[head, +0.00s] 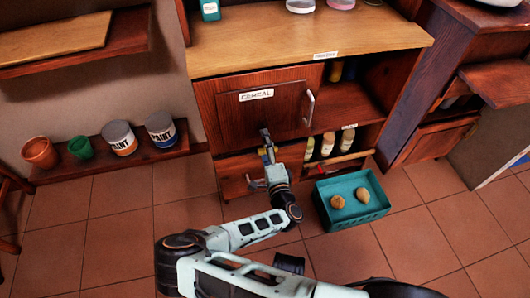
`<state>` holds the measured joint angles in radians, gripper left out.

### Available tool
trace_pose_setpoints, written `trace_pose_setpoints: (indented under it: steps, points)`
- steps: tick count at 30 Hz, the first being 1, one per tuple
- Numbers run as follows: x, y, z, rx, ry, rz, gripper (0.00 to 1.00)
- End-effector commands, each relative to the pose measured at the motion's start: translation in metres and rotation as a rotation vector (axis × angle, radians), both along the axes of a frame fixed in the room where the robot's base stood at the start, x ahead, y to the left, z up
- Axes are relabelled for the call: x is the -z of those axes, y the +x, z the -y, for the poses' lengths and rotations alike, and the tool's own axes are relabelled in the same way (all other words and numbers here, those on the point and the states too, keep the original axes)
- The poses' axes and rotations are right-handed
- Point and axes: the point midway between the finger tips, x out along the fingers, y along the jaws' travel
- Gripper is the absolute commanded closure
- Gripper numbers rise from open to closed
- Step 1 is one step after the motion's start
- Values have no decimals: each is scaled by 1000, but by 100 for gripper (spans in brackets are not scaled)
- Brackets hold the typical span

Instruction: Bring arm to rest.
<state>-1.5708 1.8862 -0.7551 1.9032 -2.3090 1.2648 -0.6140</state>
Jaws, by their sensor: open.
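My gripper (266,145) is at the end of my arm, which reaches forward from the bottom of the head view. It is open, and I see nothing between its fingers. It is in front of the lower part of a cabinet door (233,112) labelled like "CEREAL". Whether it touches the door, I cannot tell. The door looks shut and has a metal handle (310,107) to the right of my gripper. My gripper and arm hide part of the front below the door.
A teal crate (324,220) with two brown round items stands on the floor right of my arm. Bottles (327,143) stand on a low open shelf. Paint cans (119,137) and pots (40,152) line a low shelf at left. Tiled floor (430,235) is clear at right.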

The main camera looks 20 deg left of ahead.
Motion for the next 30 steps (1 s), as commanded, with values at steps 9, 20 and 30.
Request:
trace_pose_setpoints:
  steps: [9, 20, 30]
  points:
    - [-46, 4, -1, -1, 20, 44, 70]
    - [-42, 4, 0, -1, 17, 39, 70]
    - [-70, 18, 21, 114, 153, 34, 70]
